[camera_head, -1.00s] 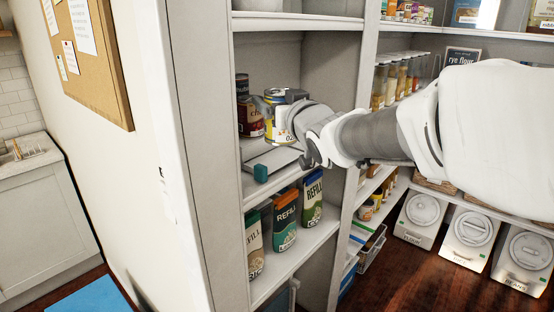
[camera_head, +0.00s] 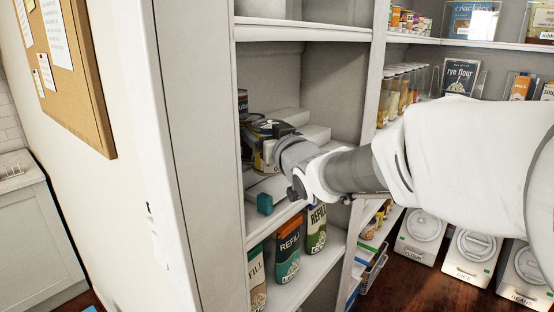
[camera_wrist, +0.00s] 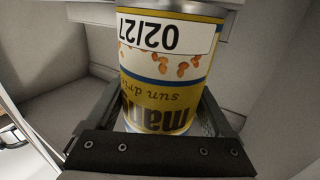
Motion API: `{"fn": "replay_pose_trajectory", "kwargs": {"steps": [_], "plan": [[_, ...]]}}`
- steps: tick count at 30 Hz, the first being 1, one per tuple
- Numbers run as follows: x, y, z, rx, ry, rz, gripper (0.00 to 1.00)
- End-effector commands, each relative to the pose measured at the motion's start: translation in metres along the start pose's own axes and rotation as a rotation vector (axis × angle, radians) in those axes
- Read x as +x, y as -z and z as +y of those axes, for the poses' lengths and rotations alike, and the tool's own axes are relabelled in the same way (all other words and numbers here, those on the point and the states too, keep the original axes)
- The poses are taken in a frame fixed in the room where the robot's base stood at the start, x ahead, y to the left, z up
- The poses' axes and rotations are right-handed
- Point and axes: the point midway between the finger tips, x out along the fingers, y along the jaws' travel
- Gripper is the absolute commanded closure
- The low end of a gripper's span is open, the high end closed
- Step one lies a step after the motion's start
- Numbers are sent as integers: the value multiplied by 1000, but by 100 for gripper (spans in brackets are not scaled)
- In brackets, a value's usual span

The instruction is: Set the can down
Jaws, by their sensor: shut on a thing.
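The yellow can (camera_head: 262,158) is in my gripper (camera_head: 272,138), over the middle shelf (camera_head: 283,207) of the narrow bay. In the wrist view the yellow can (camera_wrist: 160,88) stands between the two fingers, its printing upside down in the picture; a white label reads 02/27. My gripper (camera_wrist: 160,115) is shut on it. In the head view my gripper and wrist cover part of the can. Its base is hidden, so I cannot tell whether it touches the shelf.
Other cans (camera_head: 243,102) stand at the left of the bay, partly hidden by the held can. White stepped blocks (camera_head: 312,134) are behind my gripper. Refill packs (camera_head: 288,252) fill the shelf below. A side wall (camera_head: 205,130) bounds the left.

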Motion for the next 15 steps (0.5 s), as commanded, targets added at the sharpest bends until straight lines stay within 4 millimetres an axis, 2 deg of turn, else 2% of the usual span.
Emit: {"fn": "replay_pose_trajectory", "kwargs": {"steps": [10,15], "plan": [[0,-42,-1,2,1,1,94],[0,-48,-1,0,1,5,94]]}}
